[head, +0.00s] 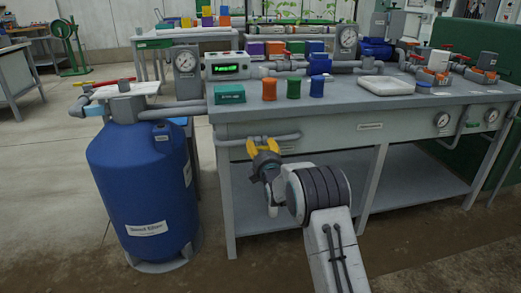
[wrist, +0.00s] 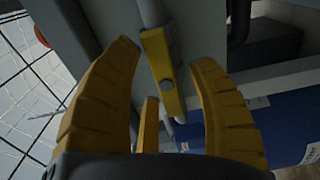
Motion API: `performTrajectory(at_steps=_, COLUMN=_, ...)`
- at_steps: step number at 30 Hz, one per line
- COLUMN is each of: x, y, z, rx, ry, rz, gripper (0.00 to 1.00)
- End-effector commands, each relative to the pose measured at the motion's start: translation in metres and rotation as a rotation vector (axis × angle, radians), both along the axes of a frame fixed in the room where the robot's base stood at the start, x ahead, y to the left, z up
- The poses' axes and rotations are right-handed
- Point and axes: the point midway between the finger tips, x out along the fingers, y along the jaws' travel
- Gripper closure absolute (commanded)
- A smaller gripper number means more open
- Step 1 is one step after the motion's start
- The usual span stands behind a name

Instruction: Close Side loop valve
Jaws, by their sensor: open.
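A yellow lever handle (wrist: 166,82) sits on a grey pipe in the wrist view, ahead of my gripper (wrist: 164,52) and between its fingertips. I take it to be the side loop valve's handle; no label is readable. The yellow fingers are spread wide, and a visible gap remains between them and the lever. In the head view my gripper (head: 262,147) is open just below the grey loop pipe (head: 286,136) on the bench's front left. There the lever cannot be told apart from the yellow fingers.
A blue tank (head: 140,185) stands left of the bench (head: 330,131); its blue side also shows in the wrist view (wrist: 275,125). Red-handled valves, gauges and coloured containers stand on the bench top. The floor in front is clear.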

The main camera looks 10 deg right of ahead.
Motion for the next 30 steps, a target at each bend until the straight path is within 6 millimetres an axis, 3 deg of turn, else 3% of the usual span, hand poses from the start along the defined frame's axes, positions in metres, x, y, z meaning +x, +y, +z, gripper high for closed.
performTrajectory(at_steps=13, x=0.0026, y=0.0000, z=-0.0003, rx=0.000, ry=0.001, rz=0.000, gripper=0.46)
performTrajectory(at_steps=30, x=0.0025, y=0.0000, z=0.0001, rx=0.000, ry=0.000, rz=0.000, gripper=0.97)
